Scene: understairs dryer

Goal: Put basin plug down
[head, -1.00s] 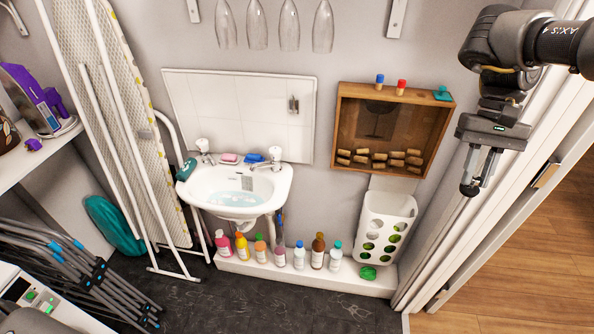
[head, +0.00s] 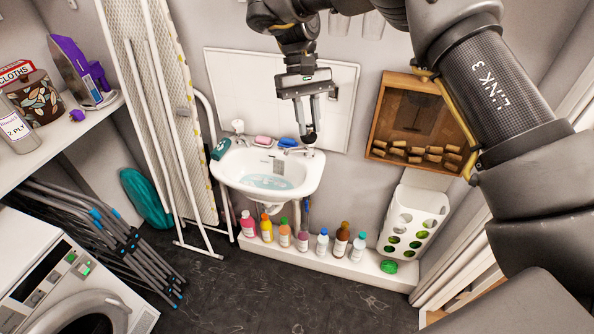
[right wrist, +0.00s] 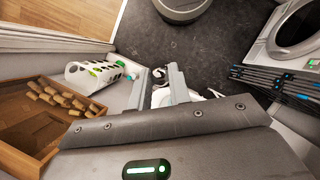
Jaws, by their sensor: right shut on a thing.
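My right gripper (head: 307,126) is in front of the wall above the basin's right rear, near the tap. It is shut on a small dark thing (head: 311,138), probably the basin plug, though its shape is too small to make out. The white basin (head: 262,201) is on the wall below, with shallow water (head: 268,182) in it. In the right wrist view the fingers (right wrist: 158,88) point down towards the basin. The plug cannot be told clearly there. My left gripper is not in view.
Taps (head: 296,150), a pink soap (head: 263,141) and a blue one (head: 288,143) line the basin's back. Several bottles (head: 303,240) stand on the ledge below. A wooden box with corks (head: 385,118) hangs at right. An ironing board (head: 190,120) leans at left.

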